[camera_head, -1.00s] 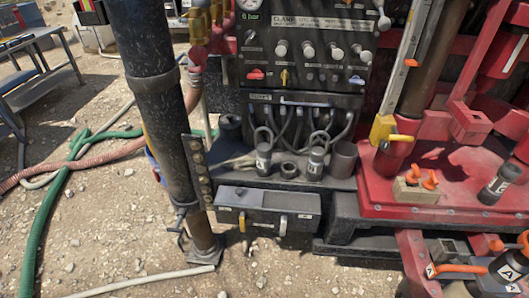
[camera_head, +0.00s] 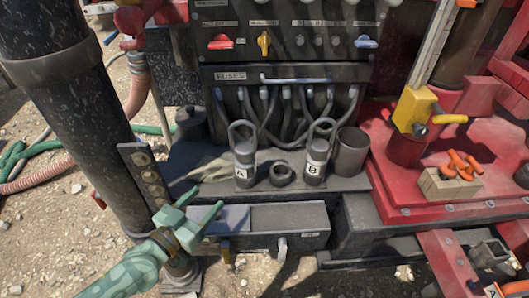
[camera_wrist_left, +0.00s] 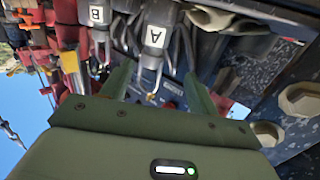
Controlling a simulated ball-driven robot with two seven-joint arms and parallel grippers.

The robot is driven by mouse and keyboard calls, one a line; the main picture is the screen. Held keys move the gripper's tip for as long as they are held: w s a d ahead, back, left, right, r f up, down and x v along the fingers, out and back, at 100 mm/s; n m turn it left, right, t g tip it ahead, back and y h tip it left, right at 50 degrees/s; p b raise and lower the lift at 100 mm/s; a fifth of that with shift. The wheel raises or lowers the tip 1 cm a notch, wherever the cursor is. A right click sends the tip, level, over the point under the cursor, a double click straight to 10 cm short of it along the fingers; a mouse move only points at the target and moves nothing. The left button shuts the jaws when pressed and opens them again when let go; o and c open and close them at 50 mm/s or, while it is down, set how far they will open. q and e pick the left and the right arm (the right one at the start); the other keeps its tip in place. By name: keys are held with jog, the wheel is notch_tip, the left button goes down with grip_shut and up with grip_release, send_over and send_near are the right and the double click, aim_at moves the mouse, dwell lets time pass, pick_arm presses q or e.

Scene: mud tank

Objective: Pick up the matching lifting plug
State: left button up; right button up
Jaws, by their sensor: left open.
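Two grey lifting plugs with wire loops on top stand upright on the dark shelf (camera_head: 210,165). Plug A (camera_head: 244,168) is on the left and plug B (camera_head: 316,162) on the right. My green left gripper (camera_head: 205,203) is open and empty, in front of the shelf, low and left of plug A, apart from it. In the left wrist view, which looks upside down, plug A (camera_wrist_left: 157,32) shows beyond and between the open fingers (camera_wrist_left: 158,85). Plug B (camera_wrist_left: 98,14) is to its left there. My right gripper is not in view.
A dark ring (camera_head: 281,174) lies between the plugs, and an empty cup (camera_head: 350,152) stands right of B. Looped cables (camera_head: 290,115) hang behind. A drawer (camera_head: 265,220) juts out below. A thick black post (camera_head: 75,110) stands left. A wooden block (camera_head: 448,188) with orange fittings sits on the red deck.

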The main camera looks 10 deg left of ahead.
aim_at(240, 161)
pick_arm(q)
jog(key=x, duration=0.3)
jog(key=r+x, duration=0.1)
jog(key=x, duration=0.3)
jog(key=r+b+x, duration=0.1)
jog(key=x, duration=0.3)
jog(key=shift+w+d+r, duration=0.1)
jog(key=shift+d, duration=0.4)
jog(key=x, duration=0.4)
jog(key=shift+w+d+b, duration=0.2)
jog(key=shift+w+b, duration=0.15)
jog(key=shift+w, duration=0.2)
jog(key=c, duration=1.3)
jog(key=shift+r, duration=0.15)
grip_shut()
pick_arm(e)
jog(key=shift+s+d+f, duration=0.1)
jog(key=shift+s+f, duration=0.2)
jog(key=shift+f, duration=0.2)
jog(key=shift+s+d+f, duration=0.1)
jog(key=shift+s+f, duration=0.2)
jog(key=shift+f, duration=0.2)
